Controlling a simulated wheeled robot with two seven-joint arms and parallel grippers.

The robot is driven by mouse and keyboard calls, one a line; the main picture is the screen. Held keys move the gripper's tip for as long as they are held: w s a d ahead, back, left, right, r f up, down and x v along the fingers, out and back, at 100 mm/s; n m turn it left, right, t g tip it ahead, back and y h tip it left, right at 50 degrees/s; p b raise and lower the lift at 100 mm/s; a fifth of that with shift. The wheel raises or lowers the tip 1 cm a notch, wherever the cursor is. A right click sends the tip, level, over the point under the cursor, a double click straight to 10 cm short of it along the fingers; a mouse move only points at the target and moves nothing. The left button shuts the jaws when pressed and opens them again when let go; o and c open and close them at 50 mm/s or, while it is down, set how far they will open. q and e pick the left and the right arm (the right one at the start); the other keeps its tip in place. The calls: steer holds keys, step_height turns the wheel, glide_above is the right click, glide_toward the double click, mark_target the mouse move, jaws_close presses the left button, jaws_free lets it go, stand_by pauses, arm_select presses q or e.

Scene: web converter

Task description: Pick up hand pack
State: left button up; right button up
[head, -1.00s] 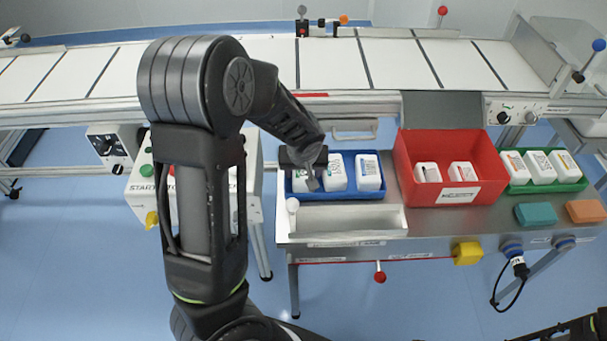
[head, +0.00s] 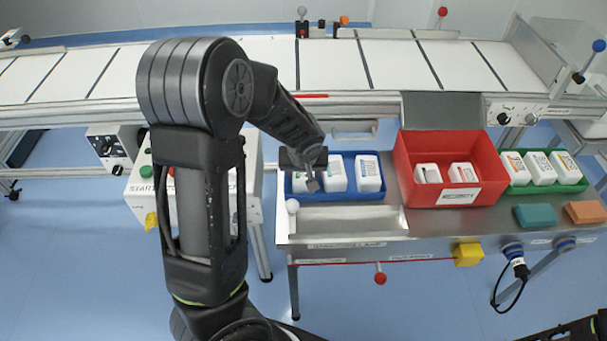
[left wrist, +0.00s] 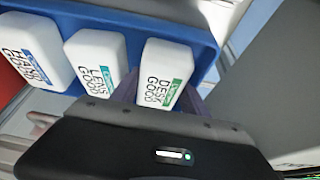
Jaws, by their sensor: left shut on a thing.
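Three white packs stand in a blue tray (left wrist: 189,24), which also shows in the head view (head: 342,200). My left gripper (head: 312,184) is at the tray's left end in the head view, shut on the green-lettered pack. In the head view the hand pack (head: 368,174) is the rightmost.
A red bin (head: 440,150) with two packs stands right of the blue tray. A green tray (head: 545,188) with three packs is farther right. Teal (head: 535,215) and orange (head: 585,211) blocks lie in front. A conveyor (head: 250,60) runs behind the bench.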

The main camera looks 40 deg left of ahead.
arm_select(q)
steer(key=shift+c, duration=0.6)
steer(key=shift+r+p, duration=0.15)
steer(key=shift+p, duration=0.15)
step_height(320, 180, up, 10)
steer(key=shift+r+p, duration=0.1)
steer(key=shift+p, duration=0.55)
steer(key=shift+f, duration=2.55)
